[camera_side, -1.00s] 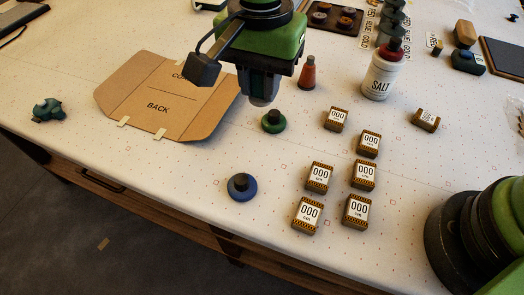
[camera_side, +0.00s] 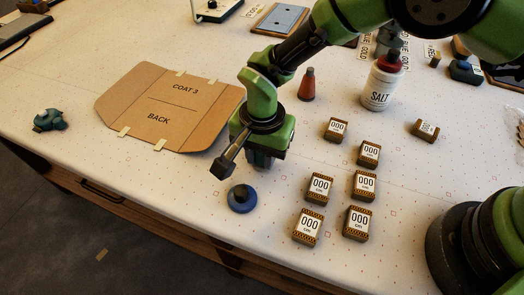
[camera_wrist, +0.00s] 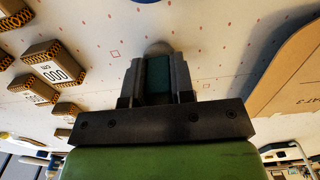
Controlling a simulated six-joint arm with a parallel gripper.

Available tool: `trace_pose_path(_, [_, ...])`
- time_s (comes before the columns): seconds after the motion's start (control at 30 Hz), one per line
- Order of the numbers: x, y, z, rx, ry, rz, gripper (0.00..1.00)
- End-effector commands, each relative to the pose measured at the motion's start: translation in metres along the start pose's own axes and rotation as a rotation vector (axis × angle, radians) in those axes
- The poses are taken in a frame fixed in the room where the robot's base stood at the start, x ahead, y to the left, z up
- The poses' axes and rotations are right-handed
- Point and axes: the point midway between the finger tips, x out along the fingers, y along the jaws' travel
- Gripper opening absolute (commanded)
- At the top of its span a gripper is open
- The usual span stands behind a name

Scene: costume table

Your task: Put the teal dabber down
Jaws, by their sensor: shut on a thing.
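The teal dabber (camera_wrist: 158,80) is between the fingers of my gripper (camera_wrist: 158,66) in the wrist view, with a rounded pale tip showing beyond them. The arm hides the dabber there. I cannot tell whether its tip touches the table.
The tan card pattern (camera_side: 150,143) lies to the left. Several boxes marked 000 (camera_side: 319,188) stand to the right. Cloth (camera_side: 180,185) is bare at front left.

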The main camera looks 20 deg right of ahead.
Motion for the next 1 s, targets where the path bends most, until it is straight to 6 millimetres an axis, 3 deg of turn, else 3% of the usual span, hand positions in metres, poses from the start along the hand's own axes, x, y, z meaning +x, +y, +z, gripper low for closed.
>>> trace_pose_path(0.33, [0.003,0.000,0.000,0.000,0.000,0.000,0.00])
trace_pose_path(0.37, [0.004,0.000,0.000,0.000,0.000,0.001,0.25])
trace_pose_path(0.47, [0.003,0.000,0.000,0.000,0.000,0.000,0.48])
trace_pose_path(0.77, [0.002,0.000,0.000,0.000,0.000,-0.001,0.48])
trace_pose_path(0.87, [-0.007,-0.001,0.000,-0.001,0.001,-0.002,0.48])
trace_pose_path(1.0, [-0.033,-0.001,0.000,-0.001,0.001,-0.005,0.48])
